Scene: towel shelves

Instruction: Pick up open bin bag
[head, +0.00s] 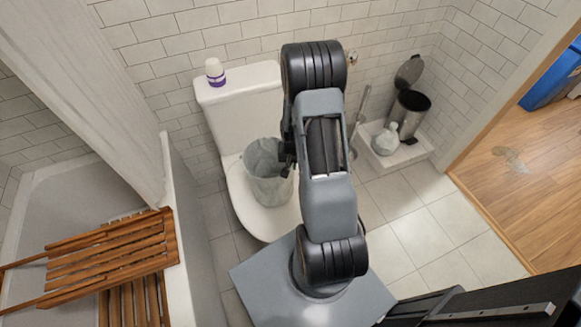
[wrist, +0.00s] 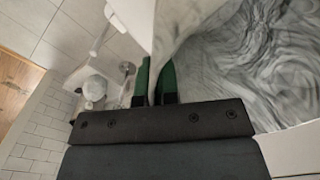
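The open bin bag (head: 268,172) is a grey, translucent, bucket-shaped bag with a wide open mouth. It appears upright in front of the toilet tank, over the toilet seat; I cannot tell whether it touches the seat. My gripper (head: 288,155) is at the right side of its rim, partly hidden by my arm. In the wrist view, the green fingertips (wrist: 156,82) are close together with the bag's thin wall between them. The bag's marbled inside (wrist: 245,60) fills the right of that view.
The white toilet (head: 245,105) has a white and purple bottle (head: 215,72) on its tank. To the right, an open pedal bin (head: 409,112) and a tied bag (head: 386,141) stand on a white platform. A wooden slatted rack (head: 110,255) lies over the tub at left. Tiled floor (head: 430,235) is clear at right.

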